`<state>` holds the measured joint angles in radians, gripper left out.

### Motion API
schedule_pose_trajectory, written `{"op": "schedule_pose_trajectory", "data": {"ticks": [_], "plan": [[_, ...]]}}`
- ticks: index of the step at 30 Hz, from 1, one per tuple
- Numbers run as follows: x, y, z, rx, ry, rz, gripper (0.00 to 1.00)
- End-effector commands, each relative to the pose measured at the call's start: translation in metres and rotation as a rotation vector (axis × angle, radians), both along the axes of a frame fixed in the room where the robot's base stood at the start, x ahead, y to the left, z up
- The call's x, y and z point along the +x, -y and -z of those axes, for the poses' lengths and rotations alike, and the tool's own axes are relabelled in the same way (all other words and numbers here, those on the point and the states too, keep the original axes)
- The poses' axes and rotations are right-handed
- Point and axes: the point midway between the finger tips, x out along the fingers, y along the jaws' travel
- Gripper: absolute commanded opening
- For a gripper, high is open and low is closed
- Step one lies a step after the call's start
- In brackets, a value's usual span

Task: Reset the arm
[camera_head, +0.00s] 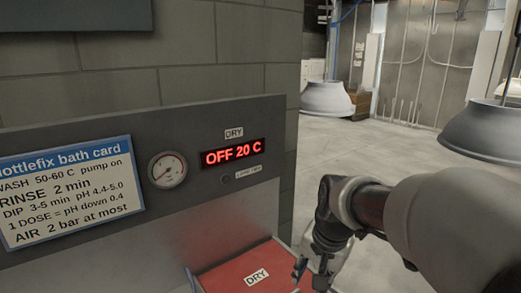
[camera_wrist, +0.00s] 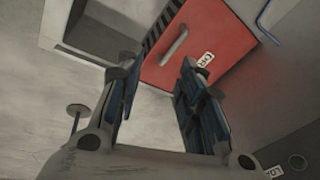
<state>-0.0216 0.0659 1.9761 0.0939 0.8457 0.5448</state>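My arm reaches in from the right in the head view, with my gripper (camera_head: 315,272) low beside the red DRY panel (camera_head: 240,274). In the wrist view my gripper (camera_wrist: 158,75) has its two blue-padded fingers spread apart, with nothing between them. The red panel (camera_wrist: 228,42) lies beyond the fingertips there, with a pale handle bar (camera_wrist: 173,47) and a DRY label. I cannot tell how far the fingers are from the panel.
A grey front panel carries a gauge (camera_head: 167,170), a red display (camera_head: 233,152) reading "OFF 20 C" and a bath card (camera_head: 68,190). Grey hoods hang at the back (camera_head: 327,98) and right (camera_head: 487,130). Open floor (camera_head: 375,150) lies behind my arm.

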Motion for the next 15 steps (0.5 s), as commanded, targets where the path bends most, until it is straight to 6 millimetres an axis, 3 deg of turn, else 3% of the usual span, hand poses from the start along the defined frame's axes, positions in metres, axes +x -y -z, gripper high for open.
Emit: {"op": "schedule_pose_trajectory", "data": {"ticks": [6, 15], "plan": [[-0.075, 0.01, -0.033, -0.073, 0.067, -0.173, 0.35], [-0.172, 0.022, -0.038, -0.189, 0.139, -0.4, 0.35]]}}
